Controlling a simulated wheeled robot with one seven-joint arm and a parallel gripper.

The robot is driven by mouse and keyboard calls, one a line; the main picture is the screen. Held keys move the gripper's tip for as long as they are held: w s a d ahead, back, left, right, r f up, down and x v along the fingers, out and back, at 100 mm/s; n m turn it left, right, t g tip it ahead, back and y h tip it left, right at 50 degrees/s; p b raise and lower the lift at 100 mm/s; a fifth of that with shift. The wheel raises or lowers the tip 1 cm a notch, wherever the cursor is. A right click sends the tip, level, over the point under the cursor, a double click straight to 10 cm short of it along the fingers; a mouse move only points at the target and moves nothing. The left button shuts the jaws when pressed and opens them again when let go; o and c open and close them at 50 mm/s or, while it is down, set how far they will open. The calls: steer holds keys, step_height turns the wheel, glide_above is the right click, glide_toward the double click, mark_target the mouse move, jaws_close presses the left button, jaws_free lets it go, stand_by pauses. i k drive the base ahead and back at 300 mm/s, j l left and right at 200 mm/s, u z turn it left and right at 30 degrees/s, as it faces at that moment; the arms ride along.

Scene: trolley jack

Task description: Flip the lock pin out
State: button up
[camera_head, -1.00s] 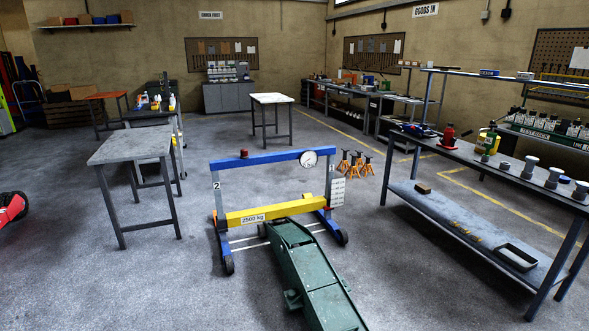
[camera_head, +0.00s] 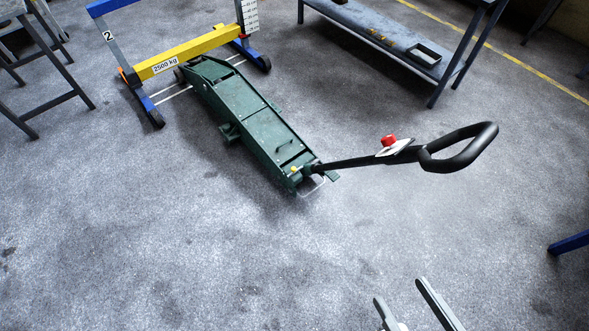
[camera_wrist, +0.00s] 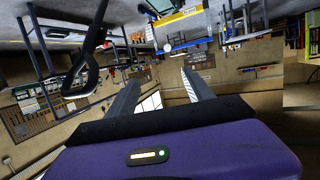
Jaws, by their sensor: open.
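The green trolley jack (camera_head: 250,115) lies on the floor in the head view, its front end by the yellow beam. Its black handle (camera_head: 345,163) slopes out to the right from the jack's near end and ends in a loop grip (camera_head: 460,147). A red knob (camera_head: 389,141) sits on a pale plate on the handle. A small yellow piece (camera_head: 294,170) and a pale wire loop (camera_head: 313,187) show at the handle's base; I cannot tell which is the lock pin. My gripper (camera_head: 400,291) is open and empty at the bottom, well apart from the jack.
A blue and yellow load frame (camera_head: 180,55) marked 2500 kg stands at the jack's far end. A grey table's legs (camera_head: 45,85) are at the left. A bench with a lower shelf (camera_head: 375,35) is at upper right. Floor around the handle is clear.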

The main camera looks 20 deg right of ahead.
mark_target(293, 168)
steer(key=i+l+u, duration=0.3)
steer(key=i+l, duration=0.15)
steer(key=i, duration=0.35)
steer(key=i+l+u, duration=0.3)
steer(key=i+l, duration=0.35)
steer(key=i, duration=0.15)
